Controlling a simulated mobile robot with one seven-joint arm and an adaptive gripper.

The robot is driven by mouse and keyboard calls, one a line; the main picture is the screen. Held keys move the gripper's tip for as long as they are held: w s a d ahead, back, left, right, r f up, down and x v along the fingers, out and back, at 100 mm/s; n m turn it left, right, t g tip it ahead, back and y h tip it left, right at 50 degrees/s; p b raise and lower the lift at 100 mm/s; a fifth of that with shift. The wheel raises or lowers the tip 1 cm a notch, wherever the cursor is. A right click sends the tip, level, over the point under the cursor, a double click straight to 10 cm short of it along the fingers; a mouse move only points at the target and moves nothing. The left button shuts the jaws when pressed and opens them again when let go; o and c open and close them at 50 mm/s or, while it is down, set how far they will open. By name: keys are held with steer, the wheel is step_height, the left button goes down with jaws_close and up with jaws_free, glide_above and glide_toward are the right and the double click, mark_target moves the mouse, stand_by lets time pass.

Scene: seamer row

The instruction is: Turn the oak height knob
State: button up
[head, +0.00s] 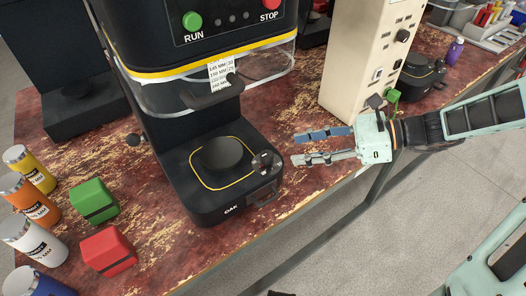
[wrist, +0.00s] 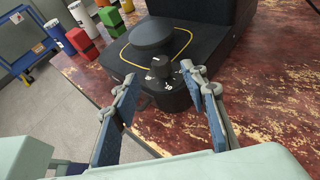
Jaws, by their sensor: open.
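The oak height knob (head: 266,162) is a small black knob at the front right corner of the black machine base marked OAK (head: 215,211). In the wrist view the knob (wrist: 161,66) has white marks around it and shows beyond and between my fingertips. My gripper (head: 296,149) is open and empty, just right of the knob in the head view, with a small gap to it. In the wrist view the blue-padded fingers of my gripper (wrist: 159,80) spread to either side of the knob, apparently not touching it.
A round black plate (head: 222,154) sits on the base. Green (head: 94,202) and red (head: 108,250) blocks and several cans stand at the left. A beige control box (head: 368,55) stands behind my gripper. A clear guard (head: 180,97) hangs above. Worn red tabletop (head: 307,112) is free around my fingers.

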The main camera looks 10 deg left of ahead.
mark_target(266, 153)
steer(key=b+x, duration=0.2)
steer(key=x, duration=0.7)
steer(key=shift+a+f, duration=0.25)
steer(key=shift+f, duration=0.05)
jaws_close()
steer(key=shift+r, duration=0.15)
